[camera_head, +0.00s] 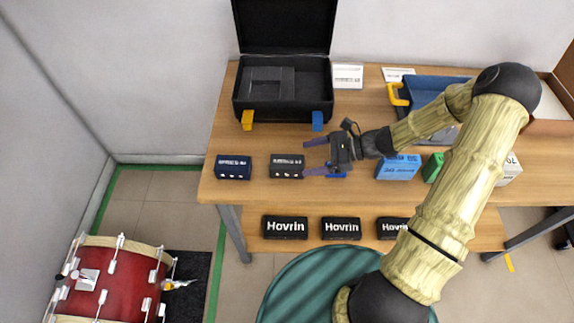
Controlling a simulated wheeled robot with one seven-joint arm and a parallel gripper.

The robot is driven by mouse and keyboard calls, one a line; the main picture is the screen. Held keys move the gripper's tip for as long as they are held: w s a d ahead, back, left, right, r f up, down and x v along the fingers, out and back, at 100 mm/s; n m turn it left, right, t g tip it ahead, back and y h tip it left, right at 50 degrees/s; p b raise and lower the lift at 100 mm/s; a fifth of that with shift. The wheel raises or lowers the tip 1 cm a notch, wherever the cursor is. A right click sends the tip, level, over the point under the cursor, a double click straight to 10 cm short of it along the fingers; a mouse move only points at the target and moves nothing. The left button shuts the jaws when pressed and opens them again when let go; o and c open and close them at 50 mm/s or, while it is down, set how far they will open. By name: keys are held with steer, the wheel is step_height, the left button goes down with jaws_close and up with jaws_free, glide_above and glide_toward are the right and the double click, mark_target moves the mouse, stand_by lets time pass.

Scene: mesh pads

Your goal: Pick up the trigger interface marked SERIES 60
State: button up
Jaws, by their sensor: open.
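Several small interface boxes stand in a row along the table's front. They are a dark blue box (233,167), a dark brown-black box (286,167), a light blue box (398,168), a green box (433,168) and a pale grey box (509,170). A blue piece (337,173) shows partly behind my gripper. The lettering is too small for me to tell which is marked SERIES 60. My gripper (316,157) is open and empty, its fingers pointing left. In the picture its fingertips are just right of the brown-black box, apart from it.
An open black case (283,118) with a yellow and a blue latch stands at the back left. A blue tray (427,92) with a yellow handle is partly behind my arm. Several black Hovrin boxes (286,227) lie on the lower shelf. A red drum (112,280) stands on the floor.

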mark_target(291, 162)
steer(key=x, duration=0.2)
steer(key=shift+a+f, duration=0.1)
steer(key=shift+a, duration=0.2)
steer(key=shift+p+x, duration=0.3)
steer(key=shift+x, duration=2.3)
steer(key=shift+s, duration=0.15)
steer(key=c, duration=1.3)
